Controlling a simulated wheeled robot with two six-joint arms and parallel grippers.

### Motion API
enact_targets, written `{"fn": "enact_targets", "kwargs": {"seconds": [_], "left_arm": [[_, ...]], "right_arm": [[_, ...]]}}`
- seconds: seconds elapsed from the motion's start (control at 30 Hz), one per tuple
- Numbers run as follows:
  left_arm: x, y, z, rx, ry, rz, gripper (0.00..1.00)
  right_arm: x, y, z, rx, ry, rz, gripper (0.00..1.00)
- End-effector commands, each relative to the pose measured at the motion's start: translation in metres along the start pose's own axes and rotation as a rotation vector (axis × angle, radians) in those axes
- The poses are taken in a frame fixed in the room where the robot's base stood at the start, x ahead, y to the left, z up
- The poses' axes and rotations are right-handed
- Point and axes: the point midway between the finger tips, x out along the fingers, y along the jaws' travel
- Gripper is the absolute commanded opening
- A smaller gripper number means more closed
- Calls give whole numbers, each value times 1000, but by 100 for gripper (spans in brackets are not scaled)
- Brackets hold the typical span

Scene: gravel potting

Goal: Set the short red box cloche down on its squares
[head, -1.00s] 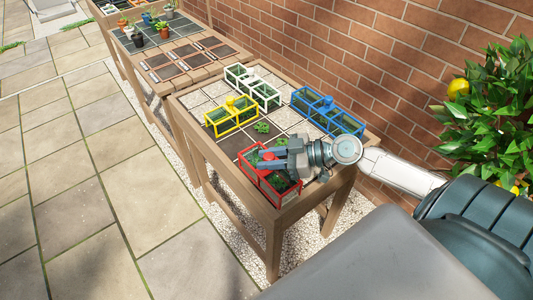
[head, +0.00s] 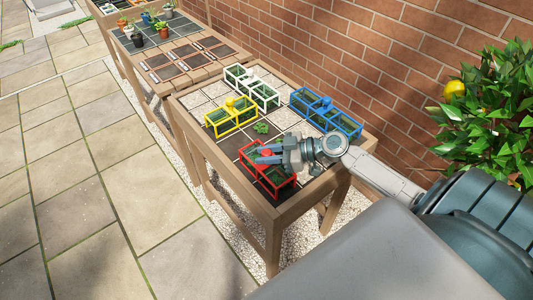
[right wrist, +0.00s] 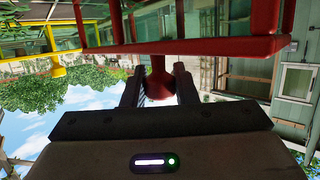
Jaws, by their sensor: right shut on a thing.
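The short red box cloche (head: 274,184) is at the near end of the gridded bed. Its red frame also fills the top of the right wrist view (right wrist: 190,48). My right gripper (head: 266,154) reaches in from the right and is shut on the cloche's red knob (right wrist: 158,85), which shows between both fingers. The cloche looks roughly level over dark squares. I cannot tell whether its lower edge touches them. The squares right under it are partly hidden by its frame and my gripper. My left gripper is not in view.
A yellow cloche (head: 231,119), a white cloche (head: 262,92) and a blue cloche (head: 335,118) stand on the same bed (head: 222,175). A small green plant (head: 261,127) grows between the yellow and red cloches. A brick wall runs behind.

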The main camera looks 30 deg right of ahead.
Motion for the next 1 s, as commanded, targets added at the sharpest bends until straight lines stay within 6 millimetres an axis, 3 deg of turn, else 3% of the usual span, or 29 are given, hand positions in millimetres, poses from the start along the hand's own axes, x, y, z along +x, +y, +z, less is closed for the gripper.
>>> {"fn": "enact_targets", "kwargs": {"seconds": [0.07,0.1,0.2,0.6,1.0], "left_arm": [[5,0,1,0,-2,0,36],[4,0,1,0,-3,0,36],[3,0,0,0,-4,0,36],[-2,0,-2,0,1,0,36],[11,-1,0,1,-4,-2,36]], "right_arm": [[1,0,3,-1,0,0,0],[1,0,3,0,0,0,30],[0,0,2,0,0,0,48],[-2,0,-1,0,-1,0,48],[-42,0,2,-1,-6,-2,48]]}}
